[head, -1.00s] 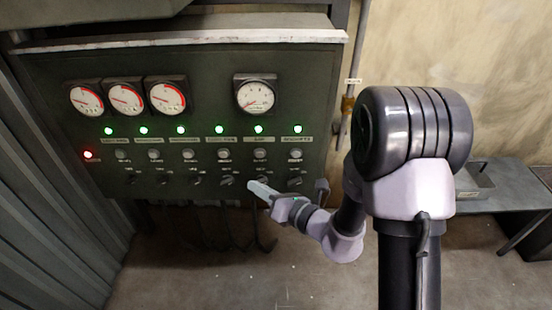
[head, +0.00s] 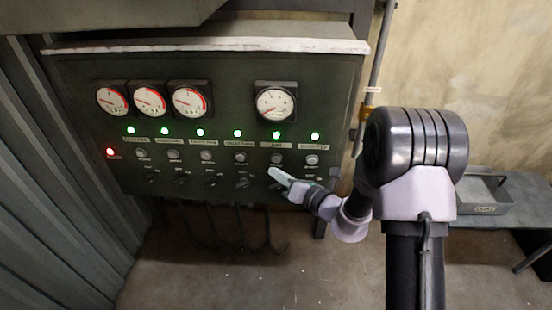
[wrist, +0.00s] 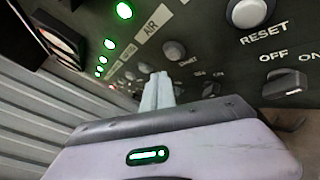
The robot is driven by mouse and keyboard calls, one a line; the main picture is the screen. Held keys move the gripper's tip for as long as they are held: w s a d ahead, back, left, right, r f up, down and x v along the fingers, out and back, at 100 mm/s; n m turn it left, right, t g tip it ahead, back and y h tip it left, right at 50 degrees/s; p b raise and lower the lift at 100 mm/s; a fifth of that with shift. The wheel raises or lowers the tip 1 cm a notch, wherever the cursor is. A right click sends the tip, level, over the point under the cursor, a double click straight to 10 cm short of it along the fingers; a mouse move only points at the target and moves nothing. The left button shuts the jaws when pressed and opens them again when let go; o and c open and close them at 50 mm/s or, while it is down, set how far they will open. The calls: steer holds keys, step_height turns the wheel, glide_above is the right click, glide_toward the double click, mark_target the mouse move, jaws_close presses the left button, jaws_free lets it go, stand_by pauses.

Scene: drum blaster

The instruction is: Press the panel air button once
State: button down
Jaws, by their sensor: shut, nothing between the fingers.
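The dark control panel (head: 90,100) stands ahead with a row of buttons under green lamps. The air button (head: 276,159) is a small round grey button below the AIR label, second from the right. In the wrist view the air button (wrist: 174,50) sits just above and right of my fingertips. My gripper (head: 274,172) is shut and empty, its pale fingertips just below the air button in the head view. The wrist view also shows the gripper (wrist: 159,76) with a gap in the picture between tips and button; I cannot tell the depth.
Another button (wrist: 247,12) is to the right of the air button, with a RESET label below it. A row of knobs, including one (wrist: 285,87) marked OFF and ON, runs beneath. Gauges (head: 275,103) sit above. A grey tray (head: 485,195) stands on a bench at right.

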steer(key=shift+w, duration=0.8)
stand_by(1.4)
steer(key=shift+w, duration=0.4)
steer(key=shift+w+p, duration=0.4)
steer(key=shift+w, duration=0.05)
stand_by(0.5)
steer(key=shift+s, duration=0.85)
steer(key=s, duration=0.5)
steer(key=shift+b, duration=0.4)
